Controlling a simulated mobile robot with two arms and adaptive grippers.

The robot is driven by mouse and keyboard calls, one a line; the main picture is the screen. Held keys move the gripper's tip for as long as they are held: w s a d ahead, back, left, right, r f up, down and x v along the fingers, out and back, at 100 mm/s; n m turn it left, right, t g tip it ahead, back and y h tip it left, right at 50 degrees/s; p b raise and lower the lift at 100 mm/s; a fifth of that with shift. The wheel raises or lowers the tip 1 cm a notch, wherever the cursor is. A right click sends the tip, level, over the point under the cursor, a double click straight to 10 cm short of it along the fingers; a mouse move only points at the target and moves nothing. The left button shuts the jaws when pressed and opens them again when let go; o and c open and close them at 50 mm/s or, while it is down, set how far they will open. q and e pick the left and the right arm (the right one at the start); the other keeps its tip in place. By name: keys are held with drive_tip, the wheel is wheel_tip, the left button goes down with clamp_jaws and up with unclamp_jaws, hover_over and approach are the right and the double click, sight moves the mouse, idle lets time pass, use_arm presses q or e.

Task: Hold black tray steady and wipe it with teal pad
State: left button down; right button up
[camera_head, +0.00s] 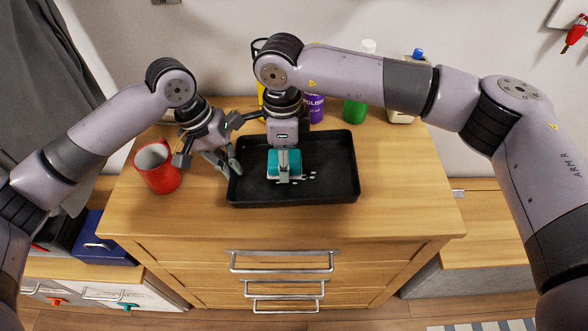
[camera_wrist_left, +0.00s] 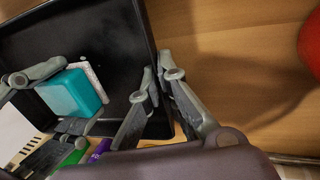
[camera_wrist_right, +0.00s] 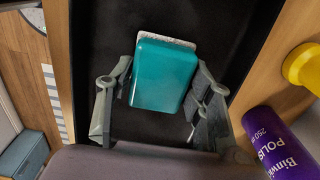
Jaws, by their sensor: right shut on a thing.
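The black tray (camera_head: 335,192) lies flat on the wooden cabinet top. My left gripper (camera_head: 236,170) is at the tray's left rim; in the left wrist view its fingertips (camera_wrist_left: 158,76) sit close together on either side of that rim. My right gripper (camera_head: 285,176) points down over the tray, shut on the teal pad (camera_head: 274,166). The pad also shows between the fingers in the right wrist view (camera_wrist_right: 165,75). The pad has a pale underside and is low over the tray floor; contact cannot be told. Small white marks (camera_head: 308,180) lie right of the pad.
A red mug (camera_head: 157,168) stands left of the tray. Behind the tray stand a purple polish bottle (camera_head: 316,109), a green bottle (camera_head: 355,111) and a pale container with a blue cap (camera_head: 402,116). The cabinet top right of the tray (camera_head: 405,185) is clear.

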sight(303, 171)
drive_tip(key=shift+f, duration=0.55)
drive_tip(key=shift+d, duration=0.1)
drive_tip(key=shift+d+r, duration=0.15)
drive_tip(key=shift+d, duration=1.6)
drive_tip(key=shift+a+f, duration=0.15)
drive_tip(key=shift+a, duration=0.75)
drive_tip(key=shift+a+f, duration=0.15)
drive_tip(key=shift+a, duration=0.75)
drive_tip(key=shift+r, duration=0.1)
drive_tip(key=shift+a+r, duration=0.15)
drive_tip(key=shift+r, duration=1.1)
drive_tip(key=shift+a+r, duration=0.1)
drive_tip(key=shift+r, duration=1.1)
